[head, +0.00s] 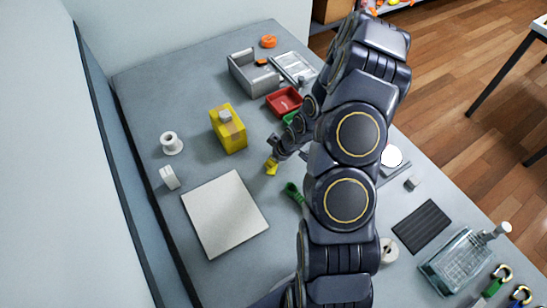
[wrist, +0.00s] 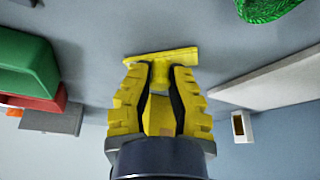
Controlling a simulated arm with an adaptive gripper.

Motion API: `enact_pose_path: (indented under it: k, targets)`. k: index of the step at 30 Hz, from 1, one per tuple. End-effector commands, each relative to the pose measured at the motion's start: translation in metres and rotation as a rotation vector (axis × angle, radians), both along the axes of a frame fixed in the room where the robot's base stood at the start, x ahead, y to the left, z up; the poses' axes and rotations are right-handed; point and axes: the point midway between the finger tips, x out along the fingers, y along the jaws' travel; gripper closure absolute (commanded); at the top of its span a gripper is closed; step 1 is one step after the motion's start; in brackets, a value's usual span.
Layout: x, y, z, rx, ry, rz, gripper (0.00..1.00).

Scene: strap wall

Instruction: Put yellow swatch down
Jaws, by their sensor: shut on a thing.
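My gripper (wrist: 158,74) has yellow fingers and is shut on the yellow swatch (wrist: 165,54), a thin flat yellow piece that sticks out past the fingertips on both sides in the wrist view. In the head view my gripper (head: 271,167) is low over the grey table, just beyond the upper right corner of the white square board (head: 225,213). There the swatch cannot be told apart from the yellow fingers. I cannot tell whether the swatch touches the table.
A yellow box (head: 229,132) stands to the left of my gripper. A red tray (head: 284,101) and grey bin (head: 252,76) lie farther back. A green item (head: 293,192) lies nearer. A white spool (head: 171,144) and white block (head: 169,177) stand left. The white board is bare.

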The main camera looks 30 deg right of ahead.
Motion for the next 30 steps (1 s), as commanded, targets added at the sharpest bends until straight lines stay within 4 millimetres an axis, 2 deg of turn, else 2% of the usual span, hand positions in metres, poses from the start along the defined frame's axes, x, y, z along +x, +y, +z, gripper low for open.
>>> enact_pose_path:
  k: [5,6,7,8,20,25,30]
  targets:
    - [0.000,0.000,-0.002,0.000,0.000,0.000,1.00]
    - [0.000,0.000,-0.002,0.000,0.001,0.000,0.81]
    - [0.000,0.000,-0.002,0.000,0.000,0.000,0.68]
    - [0.000,0.000,-0.002,0.000,0.000,0.000,0.66]
    - [0.000,-0.001,0.003,0.000,-0.001,-0.001,0.66]
    - [-0.008,-0.005,0.023,-0.001,-0.002,-0.003,0.66]
    - [-0.018,-0.009,0.053,-0.001,-0.006,-0.005,0.66]
